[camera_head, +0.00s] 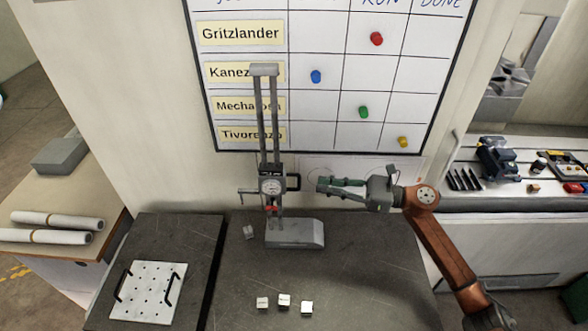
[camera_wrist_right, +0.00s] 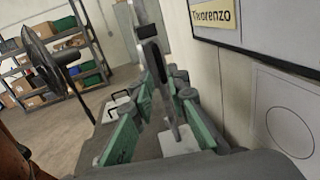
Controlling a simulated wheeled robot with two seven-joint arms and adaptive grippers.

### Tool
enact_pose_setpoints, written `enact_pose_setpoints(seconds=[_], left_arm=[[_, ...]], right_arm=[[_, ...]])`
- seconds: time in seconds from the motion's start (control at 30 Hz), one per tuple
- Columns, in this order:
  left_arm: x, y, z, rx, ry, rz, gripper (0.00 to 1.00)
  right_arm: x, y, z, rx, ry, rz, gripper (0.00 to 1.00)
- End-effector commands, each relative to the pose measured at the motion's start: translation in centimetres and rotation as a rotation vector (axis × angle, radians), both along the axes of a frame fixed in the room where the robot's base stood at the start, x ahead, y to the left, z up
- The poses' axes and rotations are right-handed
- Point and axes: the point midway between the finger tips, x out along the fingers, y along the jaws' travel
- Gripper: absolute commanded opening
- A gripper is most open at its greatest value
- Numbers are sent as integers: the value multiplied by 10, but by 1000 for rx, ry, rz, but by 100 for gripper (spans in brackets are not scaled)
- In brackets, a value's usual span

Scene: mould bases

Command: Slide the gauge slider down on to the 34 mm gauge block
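The height gauge has two upright columns (camera_head: 267,115) on a grey base (camera_head: 296,234). Its gauge slider (camera_head: 272,184) has a round dial and a dark side handle (camera_head: 293,182), and sits partway up, well above the base. A small gauge block (camera_head: 249,232) stands just left of the base, below the slider; its marking is unreadable. My right gripper (camera_head: 322,185) is level with the slider, a short way right of the handle, and empty. In the wrist view its green-padded fingers (camera_wrist_right: 160,95) are apart, with the gauge ahead between them. My left gripper is not in view.
Several blocks lie on the dark plate; three (camera_head: 284,300) are near its front. A perforated white plate (camera_head: 150,291) with handles is at left. A whiteboard (camera_head: 330,75) hangs behind the gauge. The dark surface right of the base is clear.

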Motion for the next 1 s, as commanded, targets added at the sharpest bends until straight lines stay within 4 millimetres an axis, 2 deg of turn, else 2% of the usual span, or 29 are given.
enact_pose_setpoints(seconds=[0.17,0.4,0.6,1.0], left_arm=[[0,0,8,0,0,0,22],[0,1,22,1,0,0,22],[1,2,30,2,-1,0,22],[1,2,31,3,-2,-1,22]], right_arm=[[1,11,0,1,1,0,15],[9,49,1,2,2,1,15],[14,71,0,0,1,0,15],[15,78,-2,0,1,-1,13]])
